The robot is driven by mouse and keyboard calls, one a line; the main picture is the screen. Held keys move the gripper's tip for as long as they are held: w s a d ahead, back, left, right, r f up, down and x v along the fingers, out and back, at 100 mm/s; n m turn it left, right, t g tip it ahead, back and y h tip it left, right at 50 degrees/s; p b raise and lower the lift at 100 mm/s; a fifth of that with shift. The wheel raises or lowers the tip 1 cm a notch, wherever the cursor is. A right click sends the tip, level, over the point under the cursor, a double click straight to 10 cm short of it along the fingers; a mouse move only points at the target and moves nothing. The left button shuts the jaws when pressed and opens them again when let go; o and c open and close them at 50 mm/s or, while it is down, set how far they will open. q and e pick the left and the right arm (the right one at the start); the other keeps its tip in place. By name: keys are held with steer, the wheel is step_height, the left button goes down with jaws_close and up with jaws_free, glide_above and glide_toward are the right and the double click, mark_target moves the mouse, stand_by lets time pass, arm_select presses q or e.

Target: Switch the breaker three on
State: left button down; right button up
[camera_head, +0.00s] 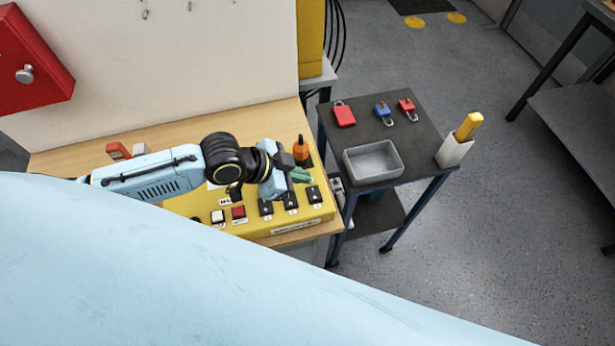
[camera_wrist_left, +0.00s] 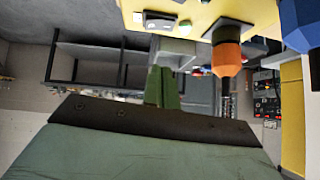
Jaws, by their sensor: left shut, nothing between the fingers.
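The yellow panel (camera_head: 256,228) lies on the wooden bench. Three black breaker switches stand in a row along its right part: a left one (camera_head: 266,208), a middle one (camera_head: 290,202) and a right one (camera_head: 314,195). Their numbers and lever positions are too small to read. My right gripper is not in view.
An orange and black device (camera_head: 301,149) stands behind my fingers. White and red buttons (camera_head: 238,212) sit left of the breakers. A dark side table (camera_head: 385,145) at right holds a grey tray (camera_head: 373,162), padlocks (camera_head: 382,112) and a holder with a yellow item (camera_head: 455,150).

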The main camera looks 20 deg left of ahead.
arm_select(q)
steer(key=v, duration=0.7)
steer(key=shift+a+r, duration=0.2)
steer(key=shift+a, duration=0.45)
